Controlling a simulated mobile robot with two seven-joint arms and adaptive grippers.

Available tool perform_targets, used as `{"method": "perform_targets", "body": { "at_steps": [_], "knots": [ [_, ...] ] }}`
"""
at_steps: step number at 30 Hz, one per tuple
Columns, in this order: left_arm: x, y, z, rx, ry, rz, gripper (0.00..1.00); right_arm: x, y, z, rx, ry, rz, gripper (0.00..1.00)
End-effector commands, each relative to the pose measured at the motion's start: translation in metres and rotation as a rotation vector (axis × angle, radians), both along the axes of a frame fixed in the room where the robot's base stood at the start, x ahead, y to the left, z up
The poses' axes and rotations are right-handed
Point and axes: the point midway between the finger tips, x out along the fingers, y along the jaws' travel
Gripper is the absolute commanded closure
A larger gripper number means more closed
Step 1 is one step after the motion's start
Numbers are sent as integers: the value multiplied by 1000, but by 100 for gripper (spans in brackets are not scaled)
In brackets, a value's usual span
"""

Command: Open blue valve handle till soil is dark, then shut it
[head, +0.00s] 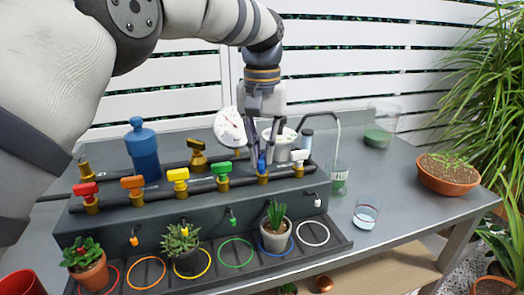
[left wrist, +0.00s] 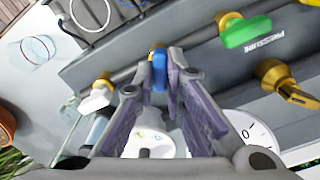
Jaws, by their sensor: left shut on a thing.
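The blue valve handle (head: 261,164) is on the pipe manifold, right of the green handle. My left gripper (head: 262,150) reaches down to it from above. In the left wrist view the blue handle (left wrist: 159,72) sits between the two fingertips, which are shut on it. It looks narrow and end-on in the head view, unlike the broad neighbouring handles. Below it, a grey pot (head: 276,241) with a spiky green plant stands in the blue ring (head: 290,247). Its soil is small and mostly covered by leaves; I cannot tell its shade. My right gripper is not in view.
Red (head: 86,189), orange (head: 132,182), yellow (head: 178,175), green (head: 221,168) and white (head: 299,156) handles share the manifold. A white gauge (head: 229,127) and blue bottle (head: 142,150) stand behind. A glass (head: 366,212) and a terracotta bowl (head: 447,177) stand right.

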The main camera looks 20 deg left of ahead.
Motion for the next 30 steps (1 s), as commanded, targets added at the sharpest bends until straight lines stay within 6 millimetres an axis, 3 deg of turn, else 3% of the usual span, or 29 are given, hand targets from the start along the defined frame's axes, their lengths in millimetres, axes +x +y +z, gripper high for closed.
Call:
{"method": "perform_targets", "body": {
  "at_steps": [15,30],
  "knots": [
    [-1,0,-3,1,8,381,100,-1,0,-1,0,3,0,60],
    [-1,-1,-4,1,10,494,100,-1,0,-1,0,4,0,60]
  ]
}}
